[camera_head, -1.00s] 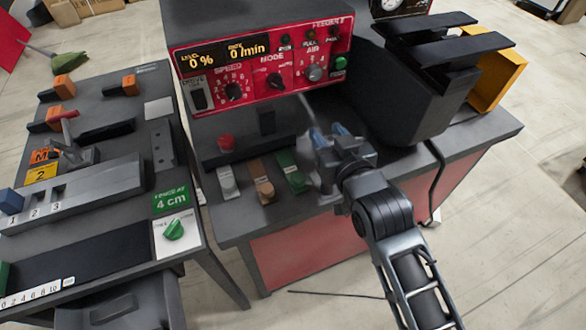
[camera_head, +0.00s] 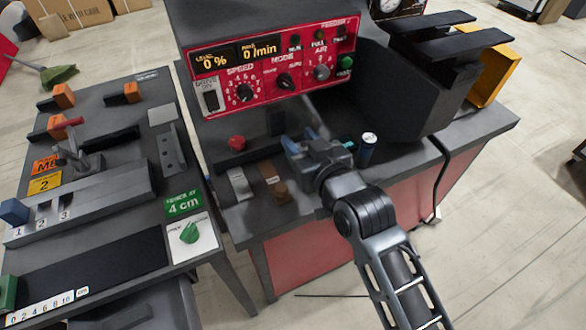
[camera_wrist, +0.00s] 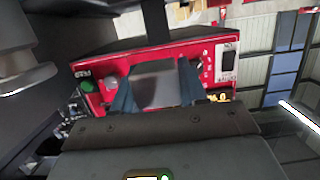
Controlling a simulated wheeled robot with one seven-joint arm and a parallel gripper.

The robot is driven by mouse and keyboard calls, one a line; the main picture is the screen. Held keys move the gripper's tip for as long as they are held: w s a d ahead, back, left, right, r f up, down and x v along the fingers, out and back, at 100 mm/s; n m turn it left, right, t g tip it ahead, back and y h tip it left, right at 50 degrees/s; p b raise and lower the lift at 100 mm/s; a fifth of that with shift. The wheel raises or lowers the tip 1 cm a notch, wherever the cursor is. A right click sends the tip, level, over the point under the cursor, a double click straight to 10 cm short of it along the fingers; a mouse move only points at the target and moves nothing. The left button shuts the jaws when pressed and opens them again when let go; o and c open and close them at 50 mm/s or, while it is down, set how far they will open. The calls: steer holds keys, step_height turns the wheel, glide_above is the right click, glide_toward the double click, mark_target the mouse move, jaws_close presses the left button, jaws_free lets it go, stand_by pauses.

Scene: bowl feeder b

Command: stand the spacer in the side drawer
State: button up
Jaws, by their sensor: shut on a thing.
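My gripper (camera_head: 302,140) is in the air in front of the red control panel, above the feeder bench. In the wrist view, its two blue-grey fingers (camera_wrist: 155,90) are closed on the sides of a plain grey block (camera_wrist: 153,80), which looks like the spacer. The head view does not show the block clearly. A dark grey drawer-like front (camera_head: 140,308) sits low under the left table's near edge and may be the side drawer. It is partly cut off, and I cannot tell whether it is open.
The red control panel (camera_head: 275,72) stands behind my gripper. A grey lever (camera_head: 240,184) and a brown lever (camera_head: 275,186) are below it.

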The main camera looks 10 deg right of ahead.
steer(key=shift+s+a, duration=0.15)
steer(key=shift+a, duration=0.2)
steer(key=b, duration=0.2)
glide_above(257, 212)
step_height(257, 212, down, 7)
steer(key=shift+f+b, duration=0.4)
steer(key=shift+f, duration=1.55)
steer(key=shift+f, duration=0.15)
steer(key=o, duration=1.1)
